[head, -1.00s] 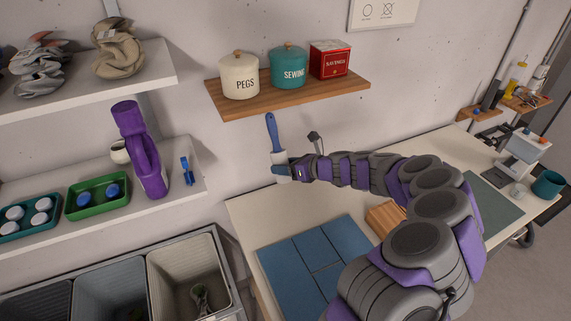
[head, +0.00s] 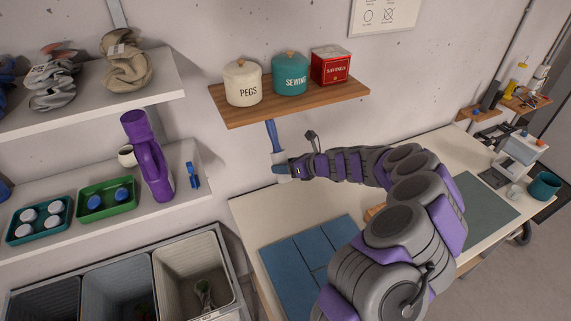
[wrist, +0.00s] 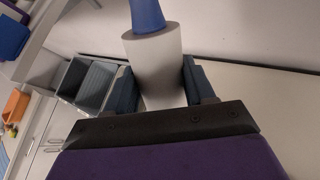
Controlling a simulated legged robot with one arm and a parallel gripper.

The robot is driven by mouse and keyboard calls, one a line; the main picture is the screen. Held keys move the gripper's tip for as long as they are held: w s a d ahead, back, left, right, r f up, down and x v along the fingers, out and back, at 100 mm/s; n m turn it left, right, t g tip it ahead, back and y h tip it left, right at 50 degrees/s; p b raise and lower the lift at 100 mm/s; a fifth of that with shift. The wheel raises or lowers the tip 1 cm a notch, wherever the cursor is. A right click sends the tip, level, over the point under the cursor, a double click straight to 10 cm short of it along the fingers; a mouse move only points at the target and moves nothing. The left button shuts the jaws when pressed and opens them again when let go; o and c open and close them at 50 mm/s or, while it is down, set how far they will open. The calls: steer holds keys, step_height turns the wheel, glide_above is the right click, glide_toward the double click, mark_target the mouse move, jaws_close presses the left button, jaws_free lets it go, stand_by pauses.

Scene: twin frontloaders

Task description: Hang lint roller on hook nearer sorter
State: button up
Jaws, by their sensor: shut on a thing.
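The lint roller has a blue handle (head: 271,134) pointing up and a white roll (head: 281,158) below it. My gripper (head: 283,171) is shut on the white roll and holds the roller nearly upright near the wall, with the handle top close to the wooden shelf's (head: 290,100) front lower edge. In the wrist view the white roll (wrist: 154,62) sits between the fingers, with the blue handle (wrist: 147,14) beyond it. The sorter (head: 119,292) with several bins stands at lower left. I cannot make out any hook.
Pegs (head: 243,88), sewing (head: 290,76) and savings (head: 331,66) containers stand on the wooden shelf. The worktable (head: 262,215) has blue panels (head: 310,265) below my arm.

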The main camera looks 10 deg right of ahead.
steer(key=shift+w+a+r+g+h+p, duration=0.1)
steer(key=shift+w+r+g+h+p, duration=0.2)
steer(key=shift+p, duration=1.15)
steer(key=shift+w+r+g+p, duration=0.1)
steer(key=shift+w+g+p, duration=0.25)
steer(key=shift+p, duration=1.05)
steer(key=w+f+b, duration=0.2)
steer(key=w+f, duration=0.1)
steer(key=shift+a, duration=0.3)
steer(key=shift+w+a+f+t+y+b, duration=0.2)
steer(key=shift+w+f+t+b, duration=0.35)
steer(key=shift+b, duration=1.4)
steer(key=shift+w+a+f+t+y+b, duration=0.15)
steer(key=shift+w+f+t+b, duration=0.35)
steer(key=shift+b, duration=1.45)
steer(key=shift+w+a+f+n+t+y+b, duration=0.2)
steer(key=shift+w+b, duration=0.3)
steer(key=shift+b, duration=1)
steer(key=shift+w+a+f+n+t+y+b, duration=0.15)
steer(key=shift+w+f+t+b, duration=0.3)
steer(key=shift+b, duration=1.05)
steer(key=shift+w+f+n+t+y+b, duration=0.2)
steer(key=shift+w+b, duration=0.35)
steer(key=shift+b, duration=0.95)
